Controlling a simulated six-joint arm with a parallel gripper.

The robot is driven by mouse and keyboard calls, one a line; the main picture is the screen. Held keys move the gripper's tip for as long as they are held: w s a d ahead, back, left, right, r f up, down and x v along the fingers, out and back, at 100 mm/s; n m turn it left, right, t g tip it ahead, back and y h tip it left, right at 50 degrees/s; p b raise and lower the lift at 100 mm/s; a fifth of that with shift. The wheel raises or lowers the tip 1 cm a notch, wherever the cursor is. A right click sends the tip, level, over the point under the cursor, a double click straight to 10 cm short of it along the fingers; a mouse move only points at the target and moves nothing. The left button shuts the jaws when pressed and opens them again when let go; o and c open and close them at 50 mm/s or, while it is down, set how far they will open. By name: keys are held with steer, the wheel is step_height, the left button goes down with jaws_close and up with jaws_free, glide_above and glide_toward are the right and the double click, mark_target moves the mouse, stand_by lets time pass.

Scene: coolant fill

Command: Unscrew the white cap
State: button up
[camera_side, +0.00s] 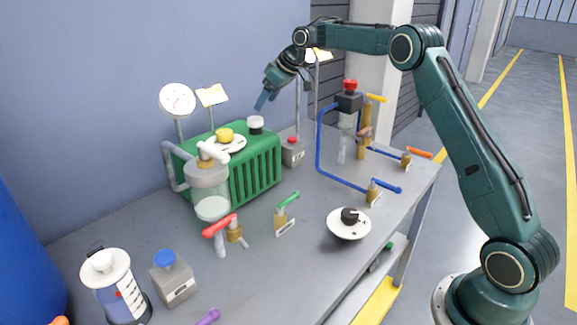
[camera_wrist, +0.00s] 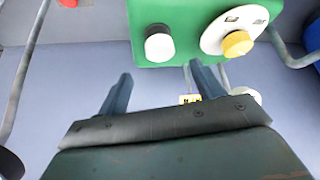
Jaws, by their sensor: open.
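The white cap (camera_side: 256,121) sits on a dark neck on top of the green ribbed tank, towards its right end. It also shows in the wrist view (camera_wrist: 159,46) on the green top, beyond my fingertips. My gripper (camera_side: 262,102) is just above the cap in the side view, pointing down and tilted. In the wrist view my gripper (camera_wrist: 160,75) has its two blue-grey fingers spread wide, with nothing between them. The fingers look apart from the cap. The green tank (camera_side: 262,177) stands on the grey bench.
A yellow cap (camera_side: 225,135) on a white disc is left of the white cap. A gauge (camera_side: 177,100) and a tag (camera_side: 212,95) stand behind the tank. A red-button box (camera_side: 292,152) is close to the tank's right. A clear jar (camera_side: 210,192) stands in front.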

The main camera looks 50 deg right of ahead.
mark_target(255, 118)
steer(key=shift+v, duration=2.7)
steer(key=shift+a, duration=0.1)
steer(key=shift+s+a+m+h, duration=0.1)
steer(key=shift+a+m+h, duration=0.45)
steer(key=shift+m, duration=0.35)
steer(key=shift+s+a+m+h, duration=0.1)
steer(key=shift+a+m+h, duration=0.4)
steer(key=shift+m, duration=0.4)
steer(key=shift+w+f, duration=0.15)
steer(key=shift+x, duration=6.75)
steer(key=shift+w+a, duration=0.1)
steer(key=shift+w, duration=0.05)
